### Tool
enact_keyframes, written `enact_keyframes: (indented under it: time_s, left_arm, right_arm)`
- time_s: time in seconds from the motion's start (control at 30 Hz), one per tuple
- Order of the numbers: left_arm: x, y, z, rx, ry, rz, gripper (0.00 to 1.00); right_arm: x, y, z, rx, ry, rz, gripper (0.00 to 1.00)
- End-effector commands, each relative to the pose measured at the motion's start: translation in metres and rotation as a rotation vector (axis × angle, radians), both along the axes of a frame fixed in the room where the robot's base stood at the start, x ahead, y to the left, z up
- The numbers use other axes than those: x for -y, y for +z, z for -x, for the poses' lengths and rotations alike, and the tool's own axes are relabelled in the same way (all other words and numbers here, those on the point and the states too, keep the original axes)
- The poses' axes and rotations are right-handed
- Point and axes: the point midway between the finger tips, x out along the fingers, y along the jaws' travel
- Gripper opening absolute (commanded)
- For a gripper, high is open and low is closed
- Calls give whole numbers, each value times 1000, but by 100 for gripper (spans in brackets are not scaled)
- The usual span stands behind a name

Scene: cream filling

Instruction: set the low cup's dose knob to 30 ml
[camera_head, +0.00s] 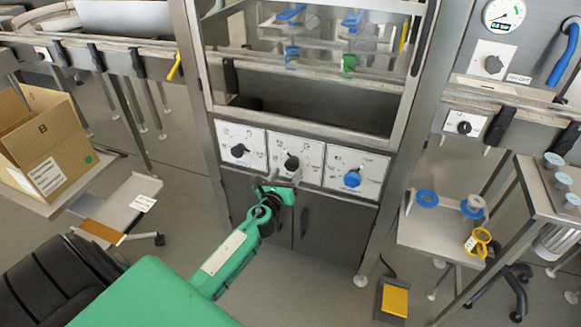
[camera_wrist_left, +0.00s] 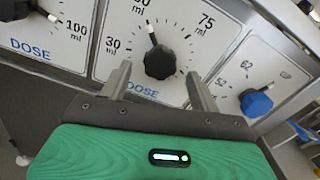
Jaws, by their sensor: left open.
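My left gripper (camera_head: 283,182) is open in front of the middle dial panel (camera_head: 310,178). In the left wrist view its two fingers (camera_wrist_left: 159,85) stand apart on either side below the black middle dose knob (camera_wrist_left: 160,62), not closed on it. That knob, also in the head view (camera_head: 291,163), has its white tip pointing up and slightly left, at the partly cut-off top mark, between 30 ml on the left and 75 ml on the right. A second black dose knob (camera_head: 239,150) is on the left panel, pointing towards 100 ml. I cannot read which panel is the low cup's.
A blue knob (camera_head: 352,178) with 52 and 62 marks is on the right panel. Cabinet doors with a handle (camera_head: 304,222) lie below. A cardboard box (camera_head: 45,140) is at the left. A side table (camera_head: 440,238) with a yellow cup (camera_head: 478,242) stands right.

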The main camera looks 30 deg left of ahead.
Motion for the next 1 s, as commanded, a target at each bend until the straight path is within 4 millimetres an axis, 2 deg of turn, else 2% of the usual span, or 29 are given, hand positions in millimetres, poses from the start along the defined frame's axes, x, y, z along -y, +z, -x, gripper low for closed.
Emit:
enact_keyframes:
  time_s: [0.1, 0.3, 0.7, 0.73, 0.93, 1.0]
  left_arm:
    - [-4, 0, -18, 1, 1, 1, 63]
    - [-9, 0, -37, 0, 0, 2, 63]
    - [-10, -1, -43, -1, 1, 1, 63]
    - [-10, -1, -43, -1, 1, 1, 61]
    - [-10, 0, -43, -1, 1, 1, 22]
    - [-10, 0, -43, -1, 1, 1, 18]
  right_arm:
    - [0, 2, 0, 2, 0, 0, 36]
    - [0, 6, -1, 8, 0, -1, 36]
    - [0, 9, -2, 11, 0, -1, 36]
    - [0, 9, -2, 11, 0, -1, 36]
    - [0, 8, -2, 11, 0, -1, 36]
    - [0, 8, -2, 11, 0, -1, 36]
